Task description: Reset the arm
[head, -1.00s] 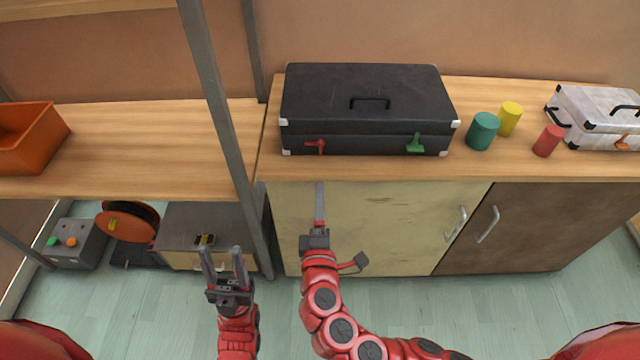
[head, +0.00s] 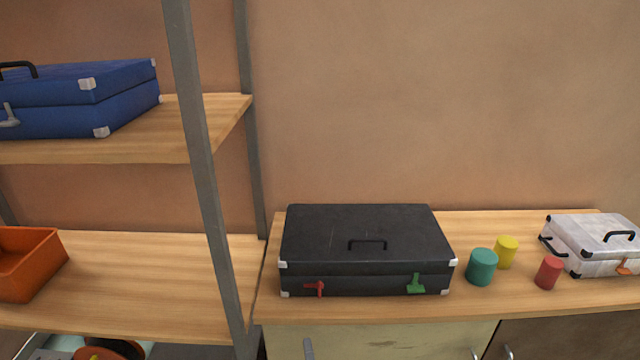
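My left gripper is out of view. A closed black case (head: 366,246) lies on the wooden cabinet top, with a red latch (head: 315,289) and a green latch (head: 415,283) on its front. No gripper touches it.
Teal (head: 482,267), yellow (head: 506,252) and red (head: 548,272) cylinders stand right of the black case, beside a white case (head: 597,245). A blue case (head: 78,98) lies on the upper left shelf, an orange bin (head: 27,262) below. A grey post (head: 205,190) stands left.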

